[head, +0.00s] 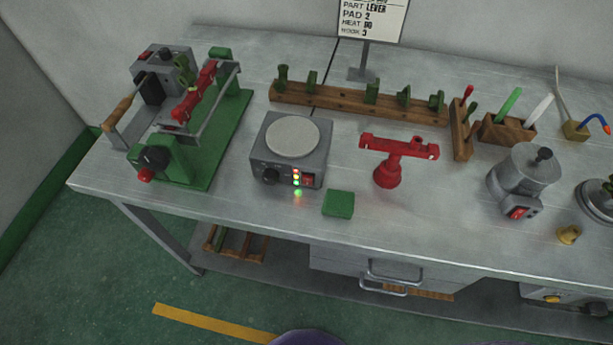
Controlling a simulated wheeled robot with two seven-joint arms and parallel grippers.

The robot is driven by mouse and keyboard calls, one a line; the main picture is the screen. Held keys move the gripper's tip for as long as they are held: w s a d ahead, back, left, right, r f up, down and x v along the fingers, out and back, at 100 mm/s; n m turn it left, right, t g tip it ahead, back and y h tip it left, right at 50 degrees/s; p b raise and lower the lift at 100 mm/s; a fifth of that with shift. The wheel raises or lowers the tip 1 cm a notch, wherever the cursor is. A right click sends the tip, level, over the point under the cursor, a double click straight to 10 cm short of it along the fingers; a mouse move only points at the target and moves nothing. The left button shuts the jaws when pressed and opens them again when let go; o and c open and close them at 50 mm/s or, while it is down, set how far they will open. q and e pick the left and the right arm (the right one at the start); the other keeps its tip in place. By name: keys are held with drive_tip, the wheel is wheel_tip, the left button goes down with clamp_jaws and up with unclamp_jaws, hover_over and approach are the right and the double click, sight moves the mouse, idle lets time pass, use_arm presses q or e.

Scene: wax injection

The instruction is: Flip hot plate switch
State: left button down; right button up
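The hot plate (262,148) is a grey box with a round pale heating disc (292,137) on top, standing on the metal workbench (240,214). Its front carries a black knob (270,176), a column of small lit lights (296,177) and a red switch (308,181) at the right. Red, yellow and green lights show, and a green glow falls on the bench below them. I cannot tell the switch's exact position. Neither of my grippers shows in the head view.
A green-based injection machine (208,154) stands left of the hot plate. A red stand (389,174) and a green block (338,204) are to its right. A wooden rack (335,99) lies behind. A grey pot (519,177) stands further right. The bench's front strip is mostly clear.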

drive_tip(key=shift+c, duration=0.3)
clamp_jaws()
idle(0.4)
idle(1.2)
